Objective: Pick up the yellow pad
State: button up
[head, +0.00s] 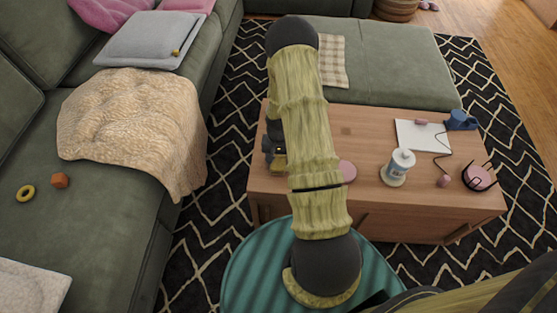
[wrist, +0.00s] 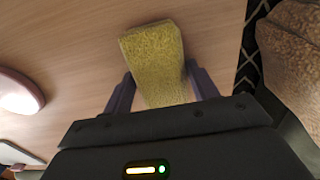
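The yellow pad (wrist: 155,55) has a rough, sponge-like surface. In the wrist view it lies between the two fingers of my gripper (wrist: 160,82) and extends past the fingertips. The fingers are spread to either side of it, and a narrow gap shows at the left finger; contact at the right side is unclear. The pad is over the wooden table top (wrist: 70,55). In the head view my gripper (head: 275,152) is at the table's left end, partly hidden by my arm, with a small yellow patch of the pad (head: 279,165) showing.
On the table (head: 365,150) are a pink disc (head: 347,171), a white bottle (head: 399,166), a white sheet (head: 423,134), a blue mug (head: 461,120) and a pink item in a dark rack (head: 479,177). A green sofa (head: 100,215) with a beige throw (head: 130,130) stands left.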

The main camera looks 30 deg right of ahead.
aim_at(279, 158)
jog(key=c, duration=0.6)
jog(key=shift+o, duration=0.2)
jog(key=shift+r, duration=0.1)
notch_tip(279, 158, up, 10)
jog(key=p, duration=0.2)
jog(key=shift+p, duration=0.35)
jog(key=o, duration=0.4)
jog(key=shift+c, duration=1.1)
jog(key=w+a+r+n, duration=0.2)
jog(key=a+r+n, duration=0.1)
jog(key=a, duration=0.4)
jog(key=w+a+r+n, duration=0.1)
jog(key=a+r+n, duration=0.2)
jog(key=a, duration=0.4)
jog(key=shift+w+r+n, duration=0.15)
jog(key=shift+w+n, duration=0.25)
